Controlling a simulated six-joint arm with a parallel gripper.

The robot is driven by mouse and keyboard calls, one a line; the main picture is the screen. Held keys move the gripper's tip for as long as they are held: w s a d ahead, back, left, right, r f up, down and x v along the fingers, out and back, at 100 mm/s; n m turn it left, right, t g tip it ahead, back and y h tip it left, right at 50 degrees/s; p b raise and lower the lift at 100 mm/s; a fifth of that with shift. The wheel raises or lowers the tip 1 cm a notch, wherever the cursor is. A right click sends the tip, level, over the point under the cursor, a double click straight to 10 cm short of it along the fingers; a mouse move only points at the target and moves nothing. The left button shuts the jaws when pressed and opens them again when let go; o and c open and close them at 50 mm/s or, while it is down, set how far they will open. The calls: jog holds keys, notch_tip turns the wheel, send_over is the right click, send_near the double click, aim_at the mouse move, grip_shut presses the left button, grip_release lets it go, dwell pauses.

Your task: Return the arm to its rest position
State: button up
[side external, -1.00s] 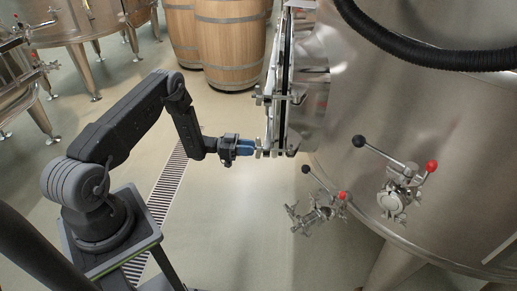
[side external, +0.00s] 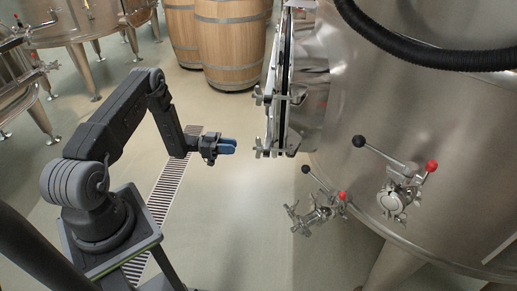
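My gripper (side external: 228,147) is at the end of my arm, left of the round hatch door (side external: 287,80) on the big steel vat (side external: 450,150). A clear gap lies between its blue fingertips and the hatch's lower clamp (side external: 266,151). The fingers point right toward that clamp. Nothing shows between them, but they are small and close together here, so I cannot tell whether they are open or shut. My arm is bent at the elbow, with the forearm reaching down.
Two valves with red and black knobs (side external: 325,208) (side external: 400,187) stick out of the vat. A black hose (side external: 430,55) crosses above. Wooden barrels (side external: 230,42) stand behind, and other steel vats (side external: 75,20) at the back left. The floor around a drain grate (side external: 172,180) is clear.

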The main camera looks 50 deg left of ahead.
jog(key=shift+r, duration=0.1)
jog(key=s+d+r+g+y, duration=0.1)
jog(key=s+d+r+g, duration=0.1)
jog(key=d+r+g, duration=0.65)
jog(key=s+d+r+g+y, duration=0.1)
jog(key=d+r+g, duration=0.3)
jog(key=d+r, duration=0.85)
jog(key=s+d+r+n+t+y, duration=0.1)
jog(key=s+r+n+y, duration=0.3)
jog(key=s, duration=0.6)
jog(key=s+d+r+n+t+y, duration=0.1)
jog(key=s+r+n+t+y, duration=0.3)
jog(key=s+r, duration=0.5)
jog(key=s+y, duration=0.1)
jog(key=y, duration=0.1)
jog(key=shift+s+r+y, duration=0.2)
jog(key=shift+r+y, duration=0.05)
jog(key=shift+y, duration=0.15)
